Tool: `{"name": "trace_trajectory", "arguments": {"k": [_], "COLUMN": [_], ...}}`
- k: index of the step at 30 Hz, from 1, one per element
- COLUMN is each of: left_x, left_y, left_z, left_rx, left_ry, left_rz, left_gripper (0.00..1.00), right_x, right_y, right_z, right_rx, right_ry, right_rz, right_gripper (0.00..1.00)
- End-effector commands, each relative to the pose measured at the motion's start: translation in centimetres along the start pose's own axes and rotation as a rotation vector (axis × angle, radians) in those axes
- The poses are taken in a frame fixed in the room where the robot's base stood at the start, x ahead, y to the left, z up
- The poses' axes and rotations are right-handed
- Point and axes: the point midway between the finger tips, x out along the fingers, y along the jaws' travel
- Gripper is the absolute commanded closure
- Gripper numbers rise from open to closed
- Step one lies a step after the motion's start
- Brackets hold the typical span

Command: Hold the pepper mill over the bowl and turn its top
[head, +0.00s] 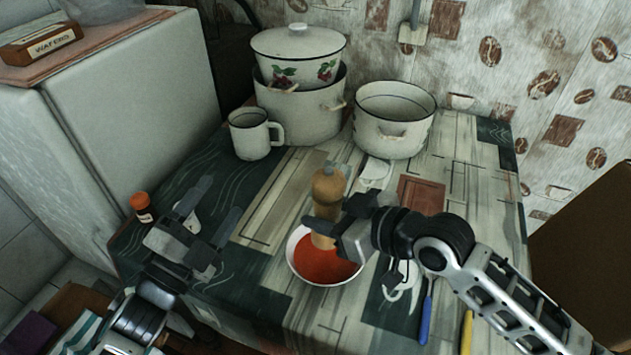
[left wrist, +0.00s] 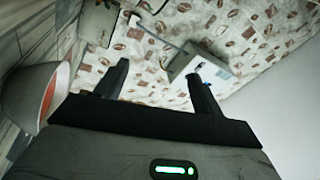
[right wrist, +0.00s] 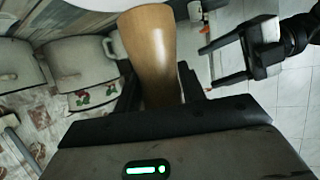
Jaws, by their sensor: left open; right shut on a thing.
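The wooden pepper mill (head: 328,190) stands upright over the white bowl (head: 293,256), which holds something red. My right gripper (head: 325,222) is shut on the mill's body; the wood also fills the space between its fingers in the right wrist view (right wrist: 150,52). Whether the mill's foot touches the red contents I cannot tell. My left gripper (head: 212,208) is open and empty, left of the bowl and apart from the mill. Its two spread fingers show in the left wrist view (left wrist: 155,88), with the bowl (left wrist: 38,95) at that picture's left edge.
A white mug (head: 252,135), stacked enamel pots (head: 300,100) and an open pot (head: 393,125) stand at the back. A small orange-capped bottle (head: 142,208) stands at the table's left edge. Blue (head: 426,308) and yellow (head: 467,332) handles lie at the front right.

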Motion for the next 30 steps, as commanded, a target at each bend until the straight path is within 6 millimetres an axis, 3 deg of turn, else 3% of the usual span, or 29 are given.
{"name": "trace_trajectory", "arguments": {"k": [1, 5, 9, 12, 16, 22, 30], "left_x": [1.5, 3.4, 3.6, 3.3, 2.8, 2.8, 5.2], "left_y": [-1.8, -4.4, -4.8, -4.3, -3.9, -3.3, -1.6], "left_z": [-0.9, -3.8, -5.5, -5.7, -5.3, -5.6, -9.5], "left_rx": [0.190, 0.665, 1.091, 1.304, 1.470, 1.540, 1.536], "left_ry": [0.115, 0.408, 0.694, 0.859, 1.005, 1.080, 1.077], "left_rz": [-0.064, -0.215, -0.348, -0.414, -0.465, -0.491, -0.495], "left_gripper": [0.31, 0.31, 0.31, 0.31, 0.31, 0.31, 0.31], "right_x": [0.0, 0.0, 0.0, 0.0, 0.0, 0.0, 0.0], "right_y": [0.0, 0.0, 0.0, 0.0, 0.0, 0.0, 0.0], "right_z": [-0.1, -0.1, -0.1, -0.1, -0.1, -0.1, -0.1], "right_rx": [0.000, -0.001, -0.001, 0.000, 0.000, 0.000, 0.000], "right_ry": [0.002, 0.003, 0.003, 0.003, 0.003, 0.003, 0.003], "right_rz": [0.000, 0.000, 0.000, 0.000, 0.000, 0.000, 0.000], "right_gripper": [0.87, 0.87, 0.87, 0.87, 0.87, 0.87, 0.87]}}
